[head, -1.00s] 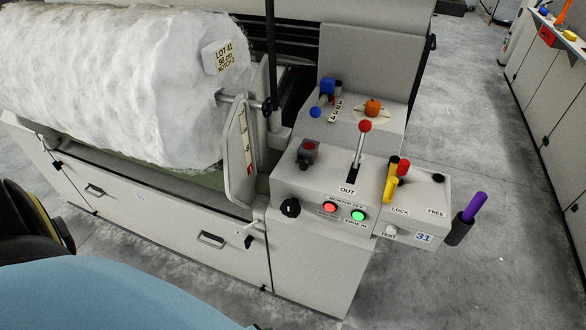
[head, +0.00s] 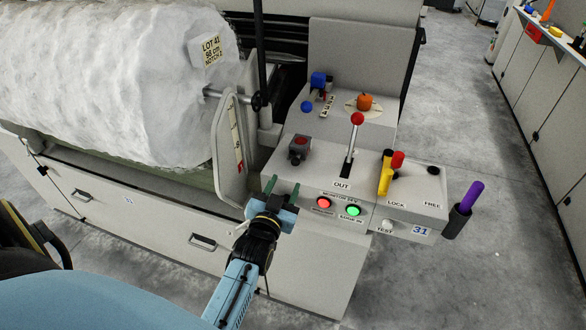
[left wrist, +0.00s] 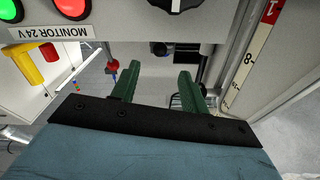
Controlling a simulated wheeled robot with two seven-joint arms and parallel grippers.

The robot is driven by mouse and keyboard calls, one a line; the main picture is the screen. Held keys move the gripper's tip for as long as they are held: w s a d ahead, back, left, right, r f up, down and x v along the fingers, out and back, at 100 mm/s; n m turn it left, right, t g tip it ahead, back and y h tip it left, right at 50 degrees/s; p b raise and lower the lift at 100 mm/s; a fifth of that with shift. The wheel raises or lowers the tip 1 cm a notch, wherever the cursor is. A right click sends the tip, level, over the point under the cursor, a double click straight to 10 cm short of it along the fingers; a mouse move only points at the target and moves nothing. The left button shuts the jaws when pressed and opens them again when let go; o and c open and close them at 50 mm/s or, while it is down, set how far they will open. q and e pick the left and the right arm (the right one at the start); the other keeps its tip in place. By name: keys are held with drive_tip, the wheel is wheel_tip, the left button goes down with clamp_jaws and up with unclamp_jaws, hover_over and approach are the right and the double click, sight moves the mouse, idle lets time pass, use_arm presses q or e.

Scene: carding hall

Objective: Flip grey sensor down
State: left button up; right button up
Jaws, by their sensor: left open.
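No part is labelled as the grey sensor, and I cannot tell for sure which one it is. A small dark grey box with a red top (head: 300,148) stands on the control console. A grey upright plate with a scale strip (head: 228,150) stands left of it, beside the white roll. My left gripper (head: 282,187) is open and empty, its green fingers pointing up in front of the console's left edge, apart from the box. The open fingers also show in the left wrist view (left wrist: 160,74), with nothing between them. My right gripper is out of view.
The console has a red-knobbed lever (head: 357,120) at OUT, lit red and green buttons (head: 353,210), a yellow lock lever (head: 385,173) and an orange knob (head: 364,102). A purple handle (head: 472,194) sticks out at right. A white roll (head: 120,85) fills the left. Floor is free at right.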

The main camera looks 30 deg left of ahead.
sight(294, 165)
use_arm(q)
drive_tip(key=b+x, duration=0.1)
drive_tip(key=x, duration=0.7)
drive_tip(key=shift+f, duration=0.15)
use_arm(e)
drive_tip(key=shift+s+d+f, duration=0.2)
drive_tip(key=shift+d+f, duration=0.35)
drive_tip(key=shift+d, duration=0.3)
use_arm(q)
drive_tip(key=shift+c, duration=0.2)
clamp_jaws()
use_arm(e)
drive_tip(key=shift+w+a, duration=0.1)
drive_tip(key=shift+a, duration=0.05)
